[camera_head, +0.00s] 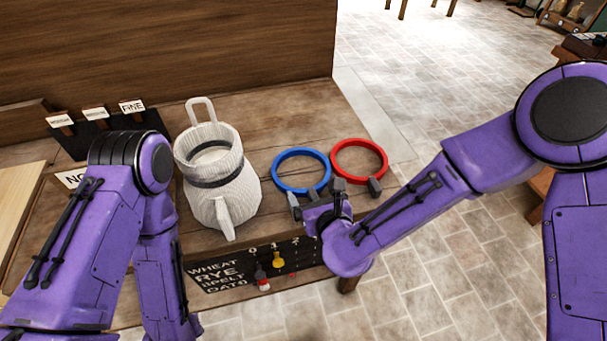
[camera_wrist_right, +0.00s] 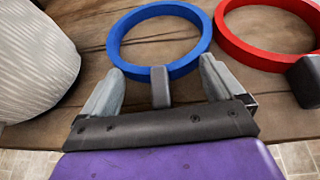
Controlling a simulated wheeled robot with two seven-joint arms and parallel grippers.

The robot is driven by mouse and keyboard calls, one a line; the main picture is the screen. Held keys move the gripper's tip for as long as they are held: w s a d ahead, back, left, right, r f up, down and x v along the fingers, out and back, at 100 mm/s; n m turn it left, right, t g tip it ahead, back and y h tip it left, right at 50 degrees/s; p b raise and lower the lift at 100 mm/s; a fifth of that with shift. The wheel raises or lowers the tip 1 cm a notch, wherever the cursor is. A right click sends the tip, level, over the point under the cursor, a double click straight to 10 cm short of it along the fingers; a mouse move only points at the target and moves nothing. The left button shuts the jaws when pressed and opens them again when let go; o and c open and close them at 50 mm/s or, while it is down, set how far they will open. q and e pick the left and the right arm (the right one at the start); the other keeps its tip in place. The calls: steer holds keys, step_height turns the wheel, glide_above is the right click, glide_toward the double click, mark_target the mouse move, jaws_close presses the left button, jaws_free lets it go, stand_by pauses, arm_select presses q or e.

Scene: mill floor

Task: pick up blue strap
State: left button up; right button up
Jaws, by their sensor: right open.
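The blue strap (camera_head: 277,172) is a ring with a small grey tab, lying flat on the wooden table between a white ribbed vessel and a red strap. My right gripper (camera_head: 317,193) is open at the near side of the blue strap. In the right wrist view, the blue strap (camera_wrist_right: 114,38) lies ahead of the open right gripper (camera_wrist_right: 160,77), and its grey tab (camera_wrist_right: 160,88) shows between the two fingers. Contact with the fingers cannot be told. My left arm is at the left in the head view, but its gripper is not visible.
The red strap (camera_head: 384,158) lies close to the right of the blue one; it also shows in the right wrist view (camera_wrist_right: 229,40). The ribbed vessel (camera_head: 240,185) stands to the left. A dark lettered board (camera_head: 215,287) with coloured pegs is at the table's front edge.

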steer(key=shift+s, duration=0.1)
steer(key=c, duration=1.2)
steer(key=shift+d, duration=0.1)
